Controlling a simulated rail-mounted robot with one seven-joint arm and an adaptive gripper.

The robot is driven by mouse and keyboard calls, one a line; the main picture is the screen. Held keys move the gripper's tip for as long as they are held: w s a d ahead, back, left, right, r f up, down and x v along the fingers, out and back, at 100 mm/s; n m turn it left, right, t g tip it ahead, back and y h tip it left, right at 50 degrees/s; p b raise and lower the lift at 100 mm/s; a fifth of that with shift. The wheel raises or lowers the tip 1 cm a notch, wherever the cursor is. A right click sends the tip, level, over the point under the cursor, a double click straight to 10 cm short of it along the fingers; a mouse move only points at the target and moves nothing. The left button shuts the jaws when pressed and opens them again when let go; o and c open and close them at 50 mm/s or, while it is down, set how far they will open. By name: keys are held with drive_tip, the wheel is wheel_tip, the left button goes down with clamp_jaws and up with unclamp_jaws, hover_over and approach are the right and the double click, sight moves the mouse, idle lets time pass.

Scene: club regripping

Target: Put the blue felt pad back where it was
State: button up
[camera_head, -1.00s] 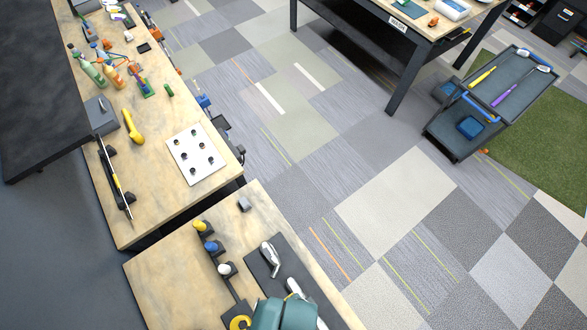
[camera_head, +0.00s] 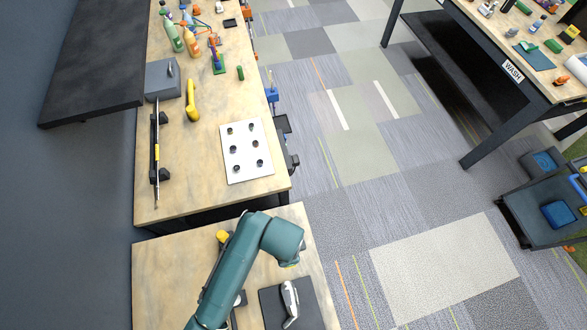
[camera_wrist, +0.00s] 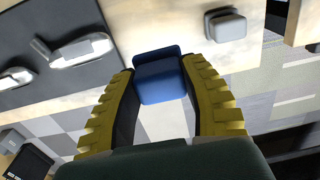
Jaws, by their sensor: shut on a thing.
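In the wrist view the blue felt pad (camera_wrist: 162,84) is a small blue block between the yellow fingers of my gripper (camera_wrist: 158,68). The fingers are shut on it from both sides, and it is seen over the near workbench's edge and the floor. In the head view my green arm reaches over the near workbench (camera_head: 165,275); my gripper and the held pad do not show there, hidden by the arm.
A dark mat (camera_head: 272,314) with a metal club head (camera_head: 289,298) lies on the near bench. The wrist view shows a grey block (camera_wrist: 226,26) near the pad. A yellow-topped holder (camera_head: 222,236) stands beside the arm. A white board with dark pegs (camera_head: 247,150) lies on the far bench.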

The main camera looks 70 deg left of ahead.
wheel_tip(320, 180, down, 9)
drive_tip(key=shift+f+b, duration=0.2)
drive_tip(key=shift+b, duration=0.1)
drive_tip(key=shift+f, duration=0.1)
drive_tip(key=o, duration=1.1)
drive_tip(key=shift+o, duration=0.2)
wheel_tip(320, 180, up, 12)
drive_tip(key=shift+d+r+p, duration=0.1)
drive_tip(key=shift+r+p, duration=0.05)
drive_tip(key=shift+p, duration=0.4)
